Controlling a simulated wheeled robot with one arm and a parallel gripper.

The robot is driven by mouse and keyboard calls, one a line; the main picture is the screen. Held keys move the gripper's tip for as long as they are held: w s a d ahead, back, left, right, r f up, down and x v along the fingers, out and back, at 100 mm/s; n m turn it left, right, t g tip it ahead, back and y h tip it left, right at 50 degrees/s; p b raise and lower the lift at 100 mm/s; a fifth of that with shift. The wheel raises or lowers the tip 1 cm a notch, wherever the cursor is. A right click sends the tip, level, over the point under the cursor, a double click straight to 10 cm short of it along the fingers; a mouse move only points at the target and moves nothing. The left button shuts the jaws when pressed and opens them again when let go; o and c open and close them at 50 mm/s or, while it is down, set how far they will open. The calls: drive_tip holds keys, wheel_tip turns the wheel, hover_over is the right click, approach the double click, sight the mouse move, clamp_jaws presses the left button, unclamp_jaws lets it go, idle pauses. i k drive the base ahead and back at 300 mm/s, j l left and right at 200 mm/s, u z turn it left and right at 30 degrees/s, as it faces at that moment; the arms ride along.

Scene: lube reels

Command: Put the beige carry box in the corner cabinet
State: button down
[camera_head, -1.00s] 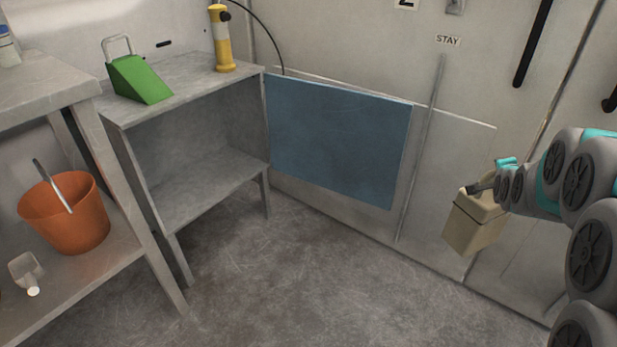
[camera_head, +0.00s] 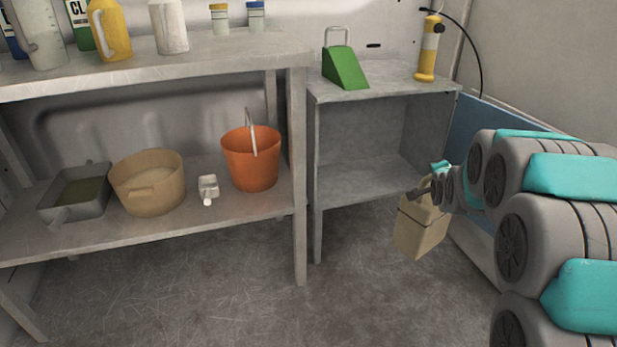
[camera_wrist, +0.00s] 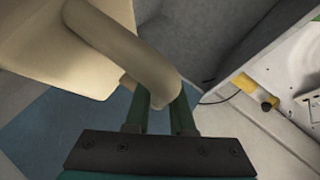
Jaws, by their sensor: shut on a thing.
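The beige carry box (camera_head: 421,228) hangs from my gripper (camera_head: 428,188) in front of and right of the grey corner cabinet, above the floor. In the wrist view, my gripper (camera_wrist: 161,112) is shut on the handle of the beige carry box (camera_wrist: 65,45), whose body fills the upper left. The corner cabinet (camera_head: 313,150) has an open front, with a lower shelf (camera_head: 365,180) that looks empty. The box is outside the cabinet. My arm hides part of the area to the box's right.
A green wedge (camera_head: 345,68) and a yellow cylinder (camera_head: 428,50) stand on the cabinet's top. A workbench (camera_head: 150,75) at left holds an orange bucket (camera_head: 250,160), a tan tub (camera_head: 148,185) and a grey pan (camera_head: 75,192). A blue panel (camera_head: 485,130) stands right of the cabinet. The floor ahead is clear.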

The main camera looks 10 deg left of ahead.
sight(349, 185)
drive_tip(key=i+l+u, duration=0.4)
drive_tip(key=l+u, duration=0.15)
drive_tip(key=i+l+u, duration=0.3)
drive_tip(key=l+u, duration=0.6)
drive_tip(key=l, duration=0.15)
drive_tip(key=i, duration=0.05)
